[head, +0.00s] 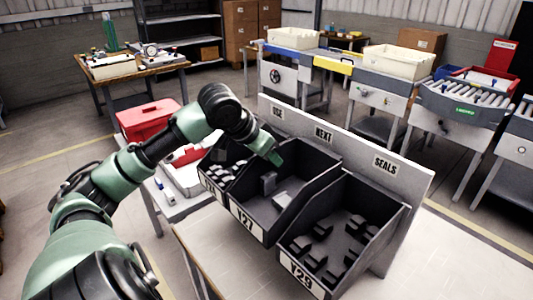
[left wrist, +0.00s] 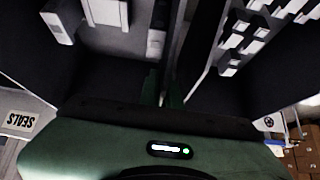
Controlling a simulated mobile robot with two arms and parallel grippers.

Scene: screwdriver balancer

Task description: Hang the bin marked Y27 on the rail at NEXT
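The dark bin marked Y27 (head: 246,222) is the middle of three bins, in front of the NEXT label (head: 323,134) on the upright grey panel (head: 410,184). It holds a few grey blocks and also shows in the left wrist view (left wrist: 100,75). Whether its back is hooked on the rail is hidden. My left gripper (head: 277,157) is at the back of Y27, by the walls between it and the left bin. In the left wrist view its fingers (left wrist: 172,95) point down at these walls; their closure is unclear. My right gripper is out of view.
A bin marked Y29 (head: 302,277) stands right, under SEALS (head: 385,165). The left bin (head: 210,187) under USE (head: 278,113) holds several pale pieces. A red toolbox (head: 147,117) stands behind my left arm. The white bench top (head: 455,255) is clear at right.

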